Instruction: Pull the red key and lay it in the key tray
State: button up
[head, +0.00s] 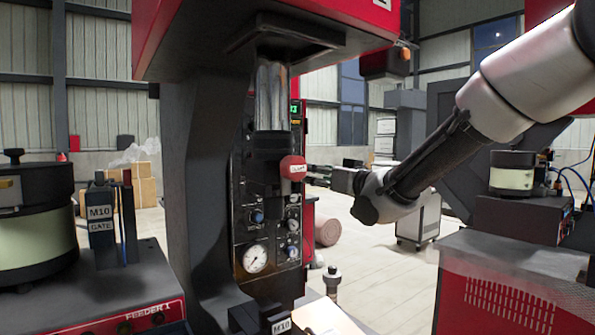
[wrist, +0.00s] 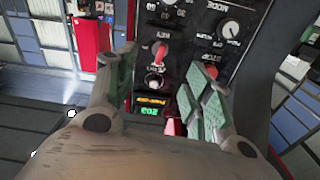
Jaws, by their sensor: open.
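In the wrist view, a small red key (wrist: 160,52) sits on a black panel (wrist: 183,40), just above a silver round fitting and beside an upside-down label. My gripper (wrist: 162,62) is open, its two green-padded fingers on either side of the key in the picture. I cannot tell whether they touch it. In the head view, my gripper (head: 318,174) points left, just right of a red knob (head: 292,168) with a white label. I cannot tell whether this knob is the same key. I cannot make out the key tray.
A large press column (head: 205,180) stands left of my gripper. A pressure gauge (head: 255,258) is on the panel below. A feeder unit (head: 130,295) is at lower left, and a red cabinet (head: 510,290) at lower right.

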jog(key=shift+x, duration=4.4)
jog(key=shift+c, duration=0.4)
grip_shut()
jog(key=v, duration=0.6)
jog(key=shift+s+d, duration=0.1)
